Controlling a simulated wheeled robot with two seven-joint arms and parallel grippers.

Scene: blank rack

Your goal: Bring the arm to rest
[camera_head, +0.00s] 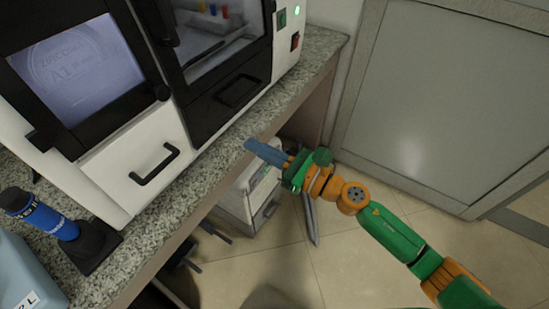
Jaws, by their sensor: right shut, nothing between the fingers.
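My right arm (396,235), green and orange, reaches in from the lower right. Its right gripper (265,152) has long blue fingers lying together, shut with nothing held. The fingers point to the upper left and overlap the front edge of the countertop in the picture; I cannot tell whether they touch it. My left gripper is not in view.
A speckled stone countertop (136,243) carries a white and black machine (215,97) with a screen and drawers. A blue bottle (45,216) stands in a black holder at the left. A white cabinet (234,207) stands below. Tiled floor (330,270) is free at the right.

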